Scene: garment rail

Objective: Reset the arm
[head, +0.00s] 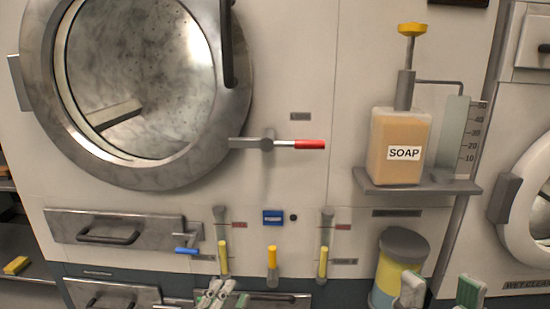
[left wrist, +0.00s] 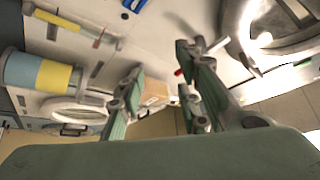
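My left gripper (head: 222,292) shows at the bottom edge of the head view, low in front of the machine's lower drawers, with its grey-green fingers pointing up. In the left wrist view its fingers (left wrist: 158,85) stand wide apart with nothing held between them. My right gripper (head: 440,290) shows at the bottom right of the head view, in front of the yellow and blue canister. Only its two finger ends show, apart and with nothing visible between them. The rest of both arms is hidden below the frame.
A round machine door (head: 140,75) with a red-tipped lever (head: 300,145) is at the upper left. A soap dispenser (head: 400,148) stands on a shelf (head: 420,188). The canister (head: 390,275) is below. Yellow handles (head: 272,262) and a blue-tipped lever (head: 188,251) stick out low.

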